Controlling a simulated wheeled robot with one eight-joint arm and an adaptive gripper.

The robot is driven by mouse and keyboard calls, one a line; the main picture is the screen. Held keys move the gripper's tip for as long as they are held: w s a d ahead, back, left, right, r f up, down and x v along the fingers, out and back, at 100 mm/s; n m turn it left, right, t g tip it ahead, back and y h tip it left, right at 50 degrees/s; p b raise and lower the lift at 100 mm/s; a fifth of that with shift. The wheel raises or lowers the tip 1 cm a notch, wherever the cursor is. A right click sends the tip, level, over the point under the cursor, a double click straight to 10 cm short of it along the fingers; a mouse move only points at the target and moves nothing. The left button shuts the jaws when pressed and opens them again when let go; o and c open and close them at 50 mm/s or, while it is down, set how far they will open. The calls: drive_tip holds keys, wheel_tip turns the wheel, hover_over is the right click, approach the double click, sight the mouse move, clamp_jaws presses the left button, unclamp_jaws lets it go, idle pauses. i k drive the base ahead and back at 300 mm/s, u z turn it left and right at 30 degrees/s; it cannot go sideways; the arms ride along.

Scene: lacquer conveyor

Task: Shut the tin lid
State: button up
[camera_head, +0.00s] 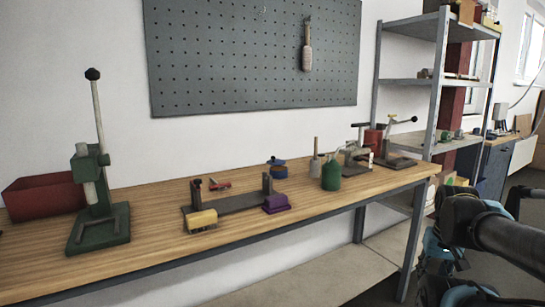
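A small round blue tin (277,172) stands on the wooden workbench (140,205), behind the purple block. Its top part looks like a dark blue lid; it is too small to tell whether the lid is raised or shut. My arm shows at the right edge, in front of the bench's right end and well apart from the tin. I cannot make out my gripper's fingers in this view.
A green lever press (98,205) and red bin (45,194) stand at left. Metal shelving (440,85) stands behind the bench's right end.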

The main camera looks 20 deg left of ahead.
sight(274, 161)
drive_tip(key=k, duration=1.5)
drive_tip(key=u, duration=0.55)
drive_tip(key=i, duration=1)
